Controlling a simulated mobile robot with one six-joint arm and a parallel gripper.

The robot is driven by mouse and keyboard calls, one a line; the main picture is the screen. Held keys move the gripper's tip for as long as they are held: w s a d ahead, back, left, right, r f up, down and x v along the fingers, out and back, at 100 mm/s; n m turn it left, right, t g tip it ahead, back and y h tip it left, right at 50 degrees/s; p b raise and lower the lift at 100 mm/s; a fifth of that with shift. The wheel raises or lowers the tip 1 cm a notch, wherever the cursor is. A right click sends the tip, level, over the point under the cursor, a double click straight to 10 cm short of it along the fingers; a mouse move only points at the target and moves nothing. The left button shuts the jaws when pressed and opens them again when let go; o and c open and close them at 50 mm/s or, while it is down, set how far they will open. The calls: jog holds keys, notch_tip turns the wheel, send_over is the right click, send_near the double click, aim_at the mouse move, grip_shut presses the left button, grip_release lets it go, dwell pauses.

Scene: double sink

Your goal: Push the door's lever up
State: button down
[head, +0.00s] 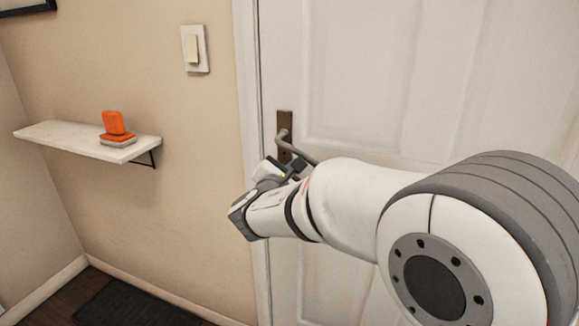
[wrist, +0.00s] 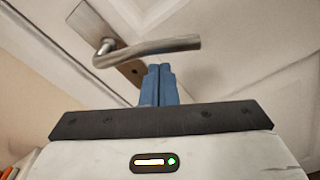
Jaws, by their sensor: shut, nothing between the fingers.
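The door (head: 340,70) is white and panelled, and looks closed. Its metal lever (head: 297,147) sits on a brown backplate (head: 285,120) near the door's left edge and points right, tilted slightly down in the head view. In the wrist view the lever (wrist: 150,48) crosses above the fingertips. My gripper (wrist: 159,68) is shut and empty, its blue fingers together just under the lever. I cannot tell whether they touch it. In the head view my gripper (head: 297,165) is mostly hidden by my own wrist, close below the lever, and my arm covers part of the lever's free end.
A white wall shelf (head: 60,137) holds an orange object (head: 114,122) at left. A light switch (head: 194,48) is on the wall beside the door frame (head: 247,80). A dark mat (head: 135,305) lies on the floor. The wall between shelf and door is clear.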

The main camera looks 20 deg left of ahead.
jog(key=r+n+p, duration=0.1)
jog(key=n, duration=0.1)
jog(key=d+r+n+p, duration=0.1)
jog(key=n+p, duration=0.1)
jog(key=shift+d+r+h, duration=0.15)
jog(key=shift+r+h, duration=0.15)
jog(key=shift+r, duration=0.3)
jog(key=shift+s, duration=0.1)
dwell(0.3)
jog(key=b, duration=0.2)
send_near(303, 153)
jog(key=s+f, duration=0.3)
jog(key=s, duration=0.1)
jog(key=shift+a+f, duration=0.15)
jog(key=shift+a, duration=0.2)
